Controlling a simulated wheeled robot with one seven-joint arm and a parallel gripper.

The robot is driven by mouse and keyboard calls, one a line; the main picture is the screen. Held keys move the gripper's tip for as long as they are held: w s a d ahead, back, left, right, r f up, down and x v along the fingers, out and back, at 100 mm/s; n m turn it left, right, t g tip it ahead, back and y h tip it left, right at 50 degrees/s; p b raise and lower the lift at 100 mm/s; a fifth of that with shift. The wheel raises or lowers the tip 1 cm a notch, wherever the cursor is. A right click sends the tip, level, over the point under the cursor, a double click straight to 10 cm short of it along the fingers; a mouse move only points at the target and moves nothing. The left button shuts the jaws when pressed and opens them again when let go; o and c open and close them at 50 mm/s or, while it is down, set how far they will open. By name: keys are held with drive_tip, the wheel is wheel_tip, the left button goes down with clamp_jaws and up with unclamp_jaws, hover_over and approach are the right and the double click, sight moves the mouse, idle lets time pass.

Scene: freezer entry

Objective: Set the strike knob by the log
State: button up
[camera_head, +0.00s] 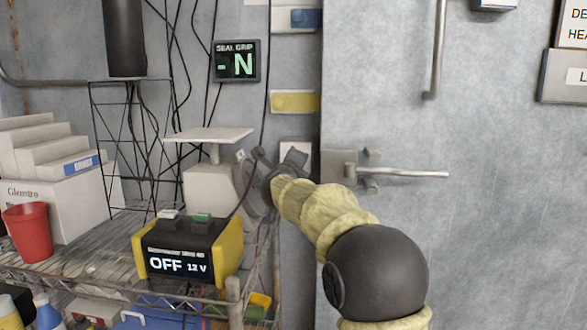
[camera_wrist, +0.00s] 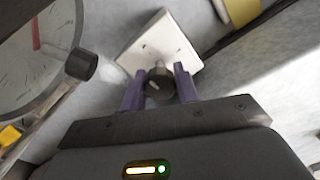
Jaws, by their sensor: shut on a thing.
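The strike knob (camera_wrist: 158,82) is a small dark round knob with a pale pointer mark, on a square white plate (camera_wrist: 160,45) in the wrist view. My gripper (camera_wrist: 158,84) has its two purple fingers on either side of the knob, shut on it. In the head view the white plate (camera_head: 297,150) shows on the wall left of the door handle, and my gripper (camera_head: 272,170) hides the knob there. No log that I can read is in view; a partly cut-off sign (camera_head: 572,25) is at the upper right.
A scale (camera_head: 212,180) with a round dial (camera_wrist: 35,55) stands close left of my gripper. A yellow-black 12 V box (camera_head: 190,250) reading OFF and a red bucket (camera_head: 27,230) are on the wire shelf. A door handle (camera_head: 400,173) sticks out on the right. A display (camera_head: 236,61) reads "SEAL GRIP -N".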

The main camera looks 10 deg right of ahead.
drive_tip(key=shift+f, duration=0.25)
drive_tip(key=o, duration=1)
drive_tip(key=shift+a, duration=0.1)
drive_tip(key=shift+c, duration=0.2)
drive_tip(key=shift+r, duration=0.15)
drive_tip(key=v, duration=1.7)
drive_tip(key=shift+s+b, duration=0.2)
drive_tip(key=shift+b, duration=0.2)
